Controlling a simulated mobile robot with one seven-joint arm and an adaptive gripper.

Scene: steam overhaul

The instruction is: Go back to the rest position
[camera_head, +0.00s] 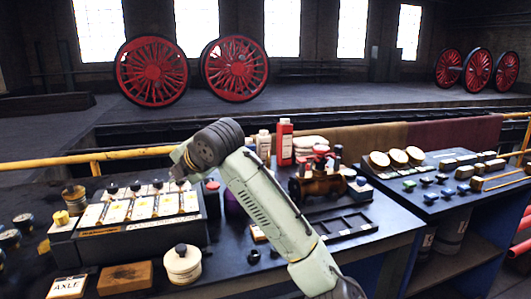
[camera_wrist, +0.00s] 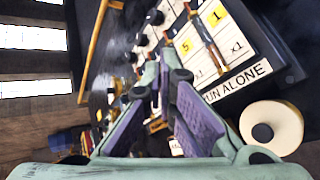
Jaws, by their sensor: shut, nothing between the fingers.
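My arm (camera_head: 270,205) rises from the bottom middle in the head view and bends at a dark joint above the bench. My gripper (camera_wrist: 165,78) shows in the wrist view, with its two purple-padded fingers drawn together at the tips and nothing held. In the head view the gripper is mostly hidden behind the arm. The sloped box of white cards (camera_head: 130,212) stands left of the arm. In the wrist view its cards (camera_wrist: 195,45) and the lettering "RUN ALONE" lie beyond and right of the fingertips.
A cream lidded pot (camera_head: 182,266) and a wooden block (camera_head: 125,278) stand at the bench front. A red bottle (camera_head: 284,143), a brass-and-red model (camera_head: 318,182) and a slotted black tray (camera_head: 345,227) are right of the arm. A second bench (camera_head: 440,205) stands farther right. Yellow rail (camera_head: 60,163) runs behind.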

